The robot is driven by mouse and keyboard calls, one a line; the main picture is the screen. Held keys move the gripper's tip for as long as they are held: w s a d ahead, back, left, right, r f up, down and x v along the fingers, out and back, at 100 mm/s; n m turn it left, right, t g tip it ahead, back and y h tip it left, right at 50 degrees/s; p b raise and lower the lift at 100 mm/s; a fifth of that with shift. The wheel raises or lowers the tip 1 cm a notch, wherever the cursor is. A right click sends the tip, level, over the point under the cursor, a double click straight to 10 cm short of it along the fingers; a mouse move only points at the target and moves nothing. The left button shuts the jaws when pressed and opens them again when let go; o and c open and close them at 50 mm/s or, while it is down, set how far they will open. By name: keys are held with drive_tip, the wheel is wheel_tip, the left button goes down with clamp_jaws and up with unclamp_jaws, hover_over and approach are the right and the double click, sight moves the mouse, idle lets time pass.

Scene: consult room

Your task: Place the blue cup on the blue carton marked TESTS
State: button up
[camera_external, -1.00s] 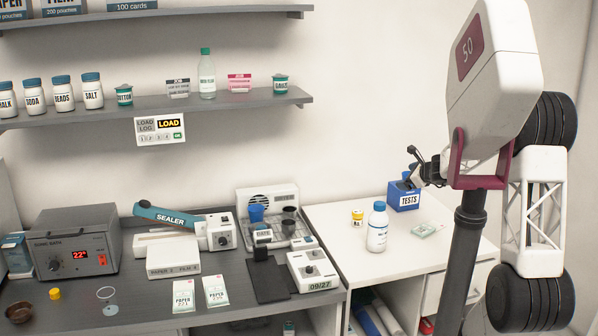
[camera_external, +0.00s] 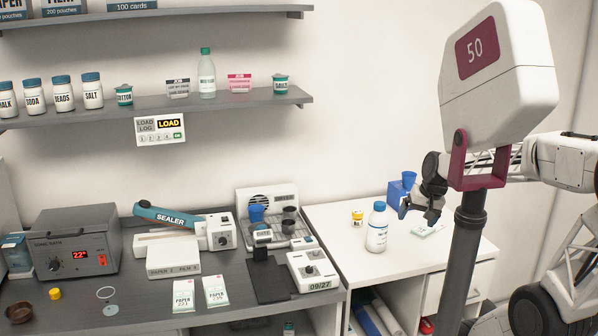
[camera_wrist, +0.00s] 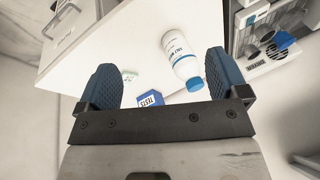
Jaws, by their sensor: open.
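A blue cup (camera_external: 409,178) stands upright on the blue carton (camera_external: 394,195) at the back of the white cabinet top. The carton's front is mostly hidden behind my gripper (camera_external: 418,211) in the external view. In the wrist view the carton (camera_wrist: 150,98) shows its TESTS label, and the cup on it is not visible, as my gripper's body covers that part. My gripper (camera_wrist: 163,80) is open and empty, its fingers apart, in front of the carton and clear of the cup. A second blue cup (camera_external: 257,213) sits on the rack at the left.
A flat packet (camera_external: 428,229) lies on the white top (camera_external: 335,214). A dark pole (camera_external: 463,260) rises at the right.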

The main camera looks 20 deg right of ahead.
drive_tip(key=s+n, duration=0.1)
drive_tip(key=s+d+n+h, duration=0.1)
drive_tip(key=s, duration=0.1)
drive_tip(key=s+d+n+h, duration=0.1)
drive_tip(key=s, duration=0.1)
drive_tip(key=shift+f+g, duration=0.3)
idle(1.0)
